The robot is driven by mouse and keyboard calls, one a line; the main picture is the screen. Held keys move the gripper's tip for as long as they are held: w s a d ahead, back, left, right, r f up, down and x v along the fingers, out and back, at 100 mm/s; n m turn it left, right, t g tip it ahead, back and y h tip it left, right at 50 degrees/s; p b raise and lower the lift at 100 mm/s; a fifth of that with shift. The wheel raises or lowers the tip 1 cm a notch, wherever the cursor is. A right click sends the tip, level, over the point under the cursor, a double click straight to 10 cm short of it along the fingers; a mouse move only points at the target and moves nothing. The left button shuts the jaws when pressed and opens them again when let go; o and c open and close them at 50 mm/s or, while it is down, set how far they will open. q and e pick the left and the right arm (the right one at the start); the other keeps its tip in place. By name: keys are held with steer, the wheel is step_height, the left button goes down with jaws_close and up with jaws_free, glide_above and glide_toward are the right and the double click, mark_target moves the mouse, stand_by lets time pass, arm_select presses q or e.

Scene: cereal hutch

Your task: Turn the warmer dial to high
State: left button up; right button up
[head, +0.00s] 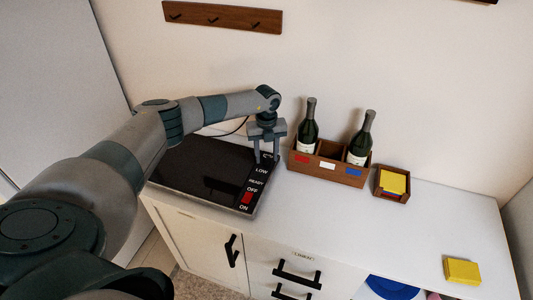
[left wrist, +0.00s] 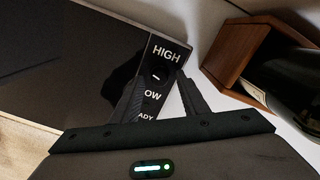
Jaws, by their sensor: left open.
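The warmer (head: 200,170) is a flat black plate on the white counter, with a control strip on its right side. The strip reads LOW, READY, OFF and ON in the head view, with a red switch (head: 247,198) near OFF. In the left wrist view the strip reads HIGH, and LOW and READY are partly covered. The dial (left wrist: 156,77) appears as a dark piece with a short white mark between HIGH and LOW. My left gripper (head: 266,158) is open over the strip's far end, its fingers (left wrist: 164,72) on either side of the dial. Contact is unclear. My right gripper is out of view.
A wooden crate (head: 328,173) with two dark bottles stands close to the right of the gripper. A small wooden box (head: 392,195) with yellow pieces and a yellow block (head: 461,271) sit farther right. A hook rail (head: 222,17) is on the wall.

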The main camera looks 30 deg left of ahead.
arm_select(q)
jaws_close()
steer(key=shift+f, duration=0.1)
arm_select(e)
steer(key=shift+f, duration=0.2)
arm_select(q)
steer(key=m+b, duration=0.4)
steer(key=shift+a+f+m+b, duration=0.1)
steer(key=shift+f+m+b, duration=0.05)
steer(key=shift+m+b, duration=0.2)
steer(key=m+b, duration=0.3)
steer(key=shift+m, duration=0.35)
steer(key=m+b, duration=0.3)
steer(key=shift+a+m, duration=0.1)
steer(key=shift+m, duration=0.2)
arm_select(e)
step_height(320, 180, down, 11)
arm_select(q)
steer(key=m+b, duration=0.2)
steer(key=shift+r+m, duration=0.25)
steer(key=shift+m, duration=0.15)
steer(key=shift+b, duration=0.3)
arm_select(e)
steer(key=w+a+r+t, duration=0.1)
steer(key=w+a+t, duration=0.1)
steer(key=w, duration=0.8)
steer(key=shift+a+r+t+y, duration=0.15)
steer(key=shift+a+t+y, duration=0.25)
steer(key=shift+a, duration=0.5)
